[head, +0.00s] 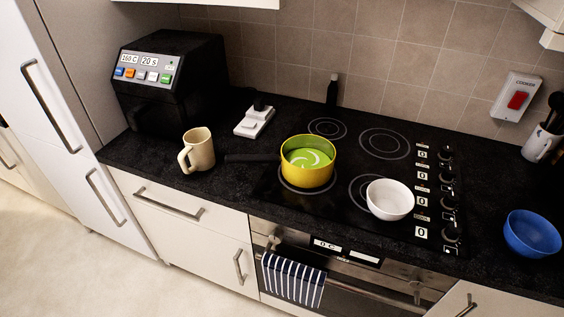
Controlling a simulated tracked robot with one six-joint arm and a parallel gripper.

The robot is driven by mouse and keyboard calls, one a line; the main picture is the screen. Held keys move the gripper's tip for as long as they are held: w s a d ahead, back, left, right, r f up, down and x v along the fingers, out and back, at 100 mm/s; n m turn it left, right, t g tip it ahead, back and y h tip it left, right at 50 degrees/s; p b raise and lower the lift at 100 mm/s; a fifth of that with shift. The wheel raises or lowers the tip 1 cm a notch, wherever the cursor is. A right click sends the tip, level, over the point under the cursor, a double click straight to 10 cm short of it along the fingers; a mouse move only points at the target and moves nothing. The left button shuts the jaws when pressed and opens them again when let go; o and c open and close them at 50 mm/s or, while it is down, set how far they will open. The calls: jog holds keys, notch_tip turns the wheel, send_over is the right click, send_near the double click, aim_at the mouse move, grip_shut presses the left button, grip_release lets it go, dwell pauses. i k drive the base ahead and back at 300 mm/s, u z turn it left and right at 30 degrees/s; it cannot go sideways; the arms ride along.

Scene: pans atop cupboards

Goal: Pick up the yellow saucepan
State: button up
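The yellow saucepan (307,176) stands upright on the front left ring of the black hob. It holds something green with a pale swirl. Its dark handle (252,158) points left over the black worktop and is hard to tell from it. My gripper is not in view.
A white bowl (390,200) stands on the hob just right of the saucepan. A cream mug (197,150) stands left of the handle, and a white socket block (254,121) lies behind it. A black air fryer (170,85) is at back left, a blue bowl (532,233) at far right.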

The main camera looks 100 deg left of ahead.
aim_at(308, 161)
jog(key=u, duration=0.05)
jog(key=k, duration=1.65)
jog(key=u, duration=2.6)
jog(key=i, duration=0.2)
jog(key=u, duration=0.25)
